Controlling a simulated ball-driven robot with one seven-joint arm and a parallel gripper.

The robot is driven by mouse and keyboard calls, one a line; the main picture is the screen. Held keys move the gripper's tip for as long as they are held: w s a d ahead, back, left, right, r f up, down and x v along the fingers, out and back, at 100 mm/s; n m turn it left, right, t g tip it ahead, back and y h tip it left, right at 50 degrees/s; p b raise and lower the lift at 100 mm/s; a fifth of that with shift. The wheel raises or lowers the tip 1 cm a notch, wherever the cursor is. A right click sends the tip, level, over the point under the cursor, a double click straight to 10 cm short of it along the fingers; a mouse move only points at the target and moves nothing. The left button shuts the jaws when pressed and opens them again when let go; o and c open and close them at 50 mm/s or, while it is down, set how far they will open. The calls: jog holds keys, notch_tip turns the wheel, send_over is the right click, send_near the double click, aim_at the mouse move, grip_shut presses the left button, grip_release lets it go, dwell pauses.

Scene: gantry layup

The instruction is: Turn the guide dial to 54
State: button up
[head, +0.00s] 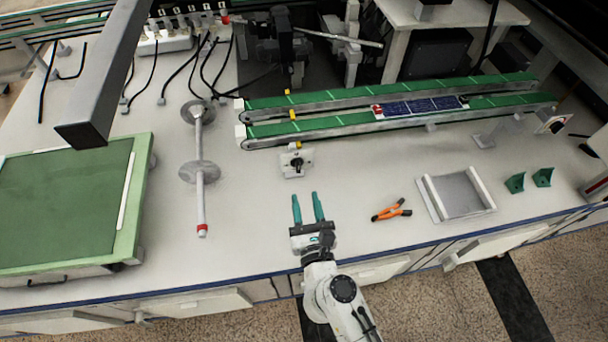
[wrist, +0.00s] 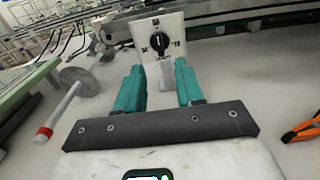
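The guide dial is a black knob (wrist: 159,45) on a white plate (wrist: 176,24) with dark markings; the numbers are too small to read. In the head view the dial unit (head: 296,162) stands on the bench in front of the conveyor. My gripper (head: 308,196) is open and empty, with two green fingers apart, on the near side of the dial unit. In the wrist view my gripper (wrist: 160,75) points toward the dial, and the knob shows between and beyond the fingertips, not touched.
Green conveyor belts (head: 400,117) run behind the dial and carry a dark blue panel (head: 420,107). Orange pliers (head: 391,210) and a grey tray (head: 428,196) lie to the right. A metal rod with discs (head: 200,170) lies to the left. Bare bench surrounds the dial's near side.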

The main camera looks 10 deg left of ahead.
aim_at(298, 170)
jog(key=x, duration=0.8)
jog(key=shift+c, duration=0.5)
grip_shut()
